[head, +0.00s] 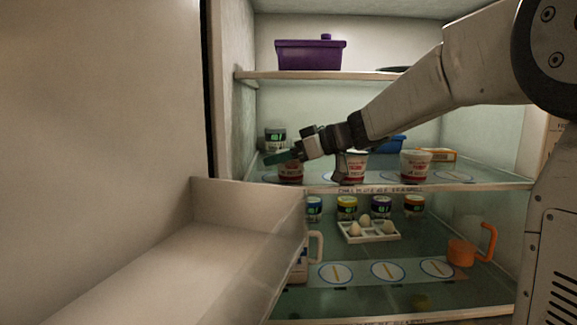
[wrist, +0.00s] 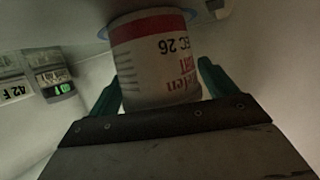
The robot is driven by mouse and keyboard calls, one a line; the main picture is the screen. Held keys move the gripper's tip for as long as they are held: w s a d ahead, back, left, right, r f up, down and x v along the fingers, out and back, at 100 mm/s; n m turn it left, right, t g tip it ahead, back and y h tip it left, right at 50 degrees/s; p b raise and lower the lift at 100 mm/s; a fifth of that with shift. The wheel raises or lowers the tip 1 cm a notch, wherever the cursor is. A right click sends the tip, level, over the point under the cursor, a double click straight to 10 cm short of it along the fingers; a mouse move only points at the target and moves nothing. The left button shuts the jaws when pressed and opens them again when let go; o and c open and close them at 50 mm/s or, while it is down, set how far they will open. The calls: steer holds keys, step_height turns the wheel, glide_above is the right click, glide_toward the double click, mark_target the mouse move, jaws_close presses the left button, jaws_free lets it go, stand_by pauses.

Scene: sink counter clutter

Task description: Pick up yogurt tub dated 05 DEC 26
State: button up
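Three white yogurt tubs with red bands stand in a row on the middle fridge shelf: the left tub (head: 291,174), the middle tub (head: 353,170) and the right tub (head: 416,166). My gripper (head: 281,157) is at the left tub and covers its upper part in the head view. In the wrist view a tub (wrist: 155,65) appears upside down between the two green fingers of my gripper (wrist: 160,75), one on each side. Its print reads "EC 26"; the day is not legible. The fingers look spread, with no clear contact. Dates on the other tubs are too small to read.
A display unit (head: 275,136) reading 42 F in the wrist view stands behind the left tub. A yellow-orange box (head: 438,155) lies behind the right tub. A purple container (head: 310,54) is on the shelf above. The door bin (head: 247,202) projects at left.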

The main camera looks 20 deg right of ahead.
steer(key=c, duration=0.9)
steer(key=shift+o, duration=0.2)
steer(key=shift+r, duration=0.1)
